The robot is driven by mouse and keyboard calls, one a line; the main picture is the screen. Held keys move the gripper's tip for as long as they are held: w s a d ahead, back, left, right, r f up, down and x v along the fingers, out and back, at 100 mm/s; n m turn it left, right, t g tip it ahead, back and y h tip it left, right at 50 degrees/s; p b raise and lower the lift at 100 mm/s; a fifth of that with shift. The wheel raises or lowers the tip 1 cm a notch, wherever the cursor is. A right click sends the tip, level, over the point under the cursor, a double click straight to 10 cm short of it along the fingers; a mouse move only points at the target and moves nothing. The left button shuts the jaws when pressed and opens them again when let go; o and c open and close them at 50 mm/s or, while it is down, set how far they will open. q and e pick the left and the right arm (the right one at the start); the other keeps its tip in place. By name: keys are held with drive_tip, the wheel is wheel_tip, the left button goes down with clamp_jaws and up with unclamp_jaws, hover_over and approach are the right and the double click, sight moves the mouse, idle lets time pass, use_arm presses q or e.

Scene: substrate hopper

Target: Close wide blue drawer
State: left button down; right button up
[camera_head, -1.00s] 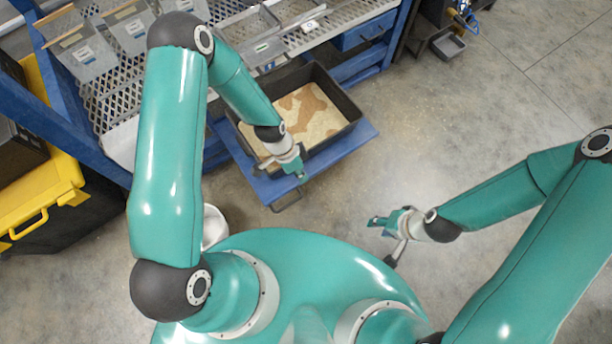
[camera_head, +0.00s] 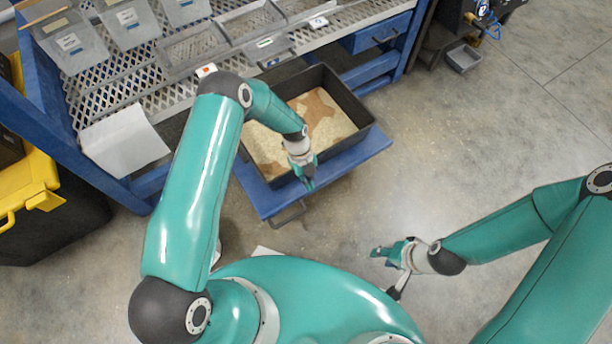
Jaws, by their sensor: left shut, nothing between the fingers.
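The wide blue drawer (camera_head: 358,160) is pulled out from the blue bench, and its wire handle (camera_head: 290,213) shows at the front edge. A black bin (camera_head: 350,98) of tan and brown substrate sits in it. My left gripper (camera_head: 309,182) is shut and empty. It appears over the drawer's front part, near the bin's front wall; whether it touches is unclear. My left forearm hides part of the bin. My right gripper (camera_head: 381,272) is open and empty, apart from the drawer, above the floor at lower right.
The bench's mesh top (camera_head: 150,85) holds clear bins (camera_head: 70,40) and a white sheet (camera_head: 123,142). A smaller blue drawer (camera_head: 378,35) is at its right end. A yellow and black case (camera_head: 30,185) stands at left. Floor right of the drawer is clear.

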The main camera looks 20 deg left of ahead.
use_arm(q)
drive_tip(key=shift+b+x, duration=0.3)
drive_tip(key=shift+x, duration=1.8)
use_arm(e)
drive_tip(key=shift+f, duration=0.45)
